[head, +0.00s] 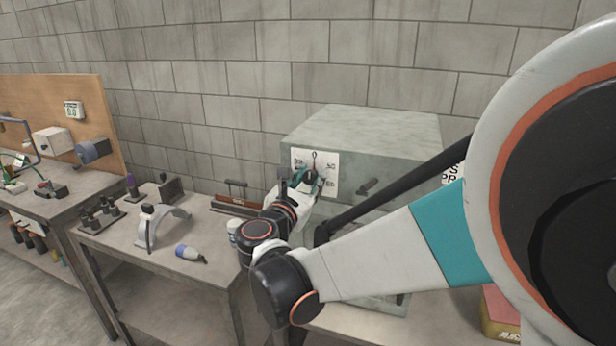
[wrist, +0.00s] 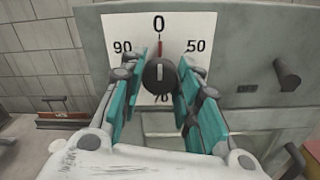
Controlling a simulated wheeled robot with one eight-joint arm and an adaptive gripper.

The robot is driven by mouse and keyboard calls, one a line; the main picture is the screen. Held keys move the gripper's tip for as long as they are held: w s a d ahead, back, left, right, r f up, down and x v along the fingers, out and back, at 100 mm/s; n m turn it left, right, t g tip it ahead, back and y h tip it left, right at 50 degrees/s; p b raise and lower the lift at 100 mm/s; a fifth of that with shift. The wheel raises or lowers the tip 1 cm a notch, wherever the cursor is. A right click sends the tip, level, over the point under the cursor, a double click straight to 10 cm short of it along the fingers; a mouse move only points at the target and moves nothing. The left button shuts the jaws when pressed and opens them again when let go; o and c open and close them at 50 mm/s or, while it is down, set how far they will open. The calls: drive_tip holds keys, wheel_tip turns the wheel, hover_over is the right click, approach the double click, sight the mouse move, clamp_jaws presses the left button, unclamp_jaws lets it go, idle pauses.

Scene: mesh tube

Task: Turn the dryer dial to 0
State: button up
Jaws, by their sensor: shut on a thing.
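The dryer (head: 375,125) is a grey-green metal box against the wall. A white dial plate (head: 325,158) on its front is marked 0 at top, 90 left, 50 right and 70 below, partly hidden; the plate also shows in the wrist view (wrist: 188,30). The dark round dial (wrist: 160,76) sits at the plate's middle, its white line upright and in line with a red mark under the 0. My gripper (head: 306,180) is at the plate. In the wrist view its teal-padded fingers (wrist: 160,84) stand either side of the dial, shut on it.
A dark handle (head: 369,186) sticks out of the dryer front right of the dial. A yellow-and-red box (head: 500,312) sits at lower right.

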idle(0.4)
drive_tip(key=o, duration=1.1)
